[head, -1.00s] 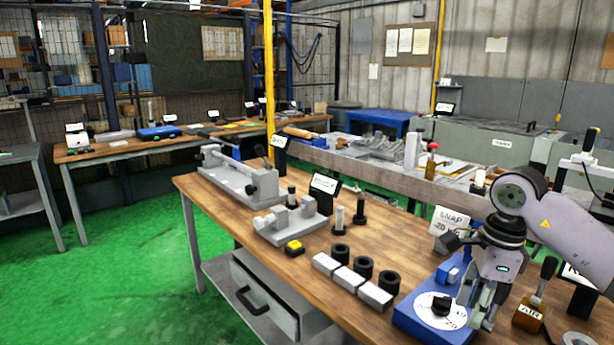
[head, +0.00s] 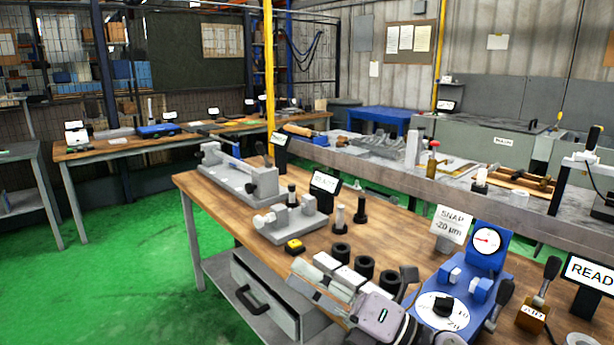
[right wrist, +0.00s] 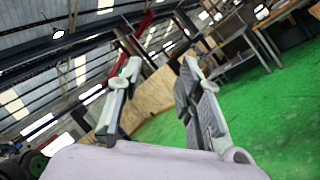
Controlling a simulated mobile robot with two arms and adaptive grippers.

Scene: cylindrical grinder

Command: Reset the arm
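My right gripper (head: 308,284) is low at the front of the wooden bench, its fingers pointing left in the head view. In the right wrist view the two fingers (right wrist: 160,75) stand apart with nothing between them. It is in front of the white blocks and black rings and partly covers the blocks. My left gripper is not in view.
A blue gauge with a round dial (head: 487,240) and a "SNAP" sign (head: 451,224) stand right of my gripper. Black rings (head: 363,267) and white blocks (head: 326,262) lie behind it. A grey drawer unit (head: 262,297) hangs under the bench. Green floor is open at left.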

